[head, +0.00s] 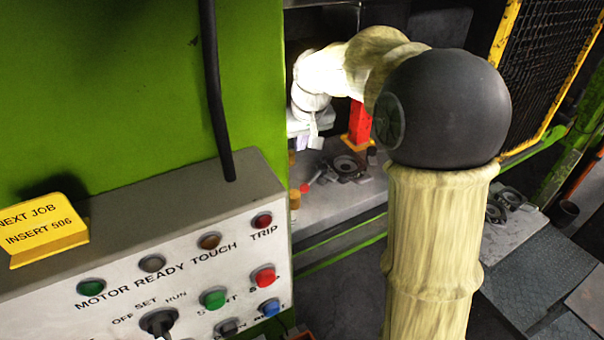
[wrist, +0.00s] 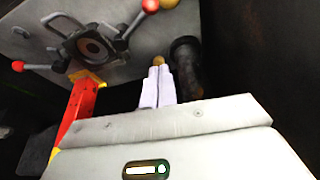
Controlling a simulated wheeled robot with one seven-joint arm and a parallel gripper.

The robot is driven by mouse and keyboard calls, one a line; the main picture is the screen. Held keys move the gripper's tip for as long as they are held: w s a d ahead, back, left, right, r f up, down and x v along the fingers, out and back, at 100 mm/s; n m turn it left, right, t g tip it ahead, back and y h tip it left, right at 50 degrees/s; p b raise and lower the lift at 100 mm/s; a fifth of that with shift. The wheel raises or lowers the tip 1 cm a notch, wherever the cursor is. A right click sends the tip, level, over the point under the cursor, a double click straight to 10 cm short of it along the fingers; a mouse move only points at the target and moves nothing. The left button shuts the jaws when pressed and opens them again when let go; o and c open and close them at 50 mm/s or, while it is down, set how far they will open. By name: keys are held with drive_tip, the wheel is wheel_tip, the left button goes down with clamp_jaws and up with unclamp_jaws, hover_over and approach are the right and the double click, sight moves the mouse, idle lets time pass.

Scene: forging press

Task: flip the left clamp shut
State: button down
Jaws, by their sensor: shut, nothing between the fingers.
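The left clamp's red-tipped lever (head: 304,188) lies at the left of the round die (head: 345,165) in the head view. In the wrist view, seen from the opposite side, this appears to be the red ball lever (wrist: 150,6) at the top, slanting away from the die (wrist: 92,46). Another red-tipped lever (wrist: 18,66) sticks out on the die's other side. My gripper (head: 314,142) is above the press bed, behind the die. In the wrist view its pale fingers (wrist: 158,70) are together, empty and apart from both levers. Whether the fingertips touch the brass knob is unclear.
A small brass knob (wrist: 158,60) and a dark cylinder (wrist: 186,65) are close to my fingers. A red post (head: 360,122) stands beside the die; it also shows in the wrist view (wrist: 80,105). A green panel and control box (head: 140,260) fill the left.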

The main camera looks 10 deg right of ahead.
drive_tip(key=p+x, duration=0.3)
drive_tip(key=x, duration=0.6)
drive_tip(key=shift+s+f+p, duration=0.2)
drive_tip(key=shift+p, duration=0.3)
drive_tip(key=s, duration=0.1)
drive_tip(key=s+p, duration=0.1)
drive_tip(key=shift+s+d+f, duration=0.2)
drive_tip(key=shift+s+d, duration=0.2)
drive_tip(key=shift+s+f, duration=0.15)
drive_tip(key=shift+f, duration=0.1)
drive_tip(key=shift+d, duration=0.1)
drive_tip(key=shift+d, duration=0.15)
drive_tip(key=shift+s+n, duration=0.25)
drive_tip(key=shift+n, duration=0.05)
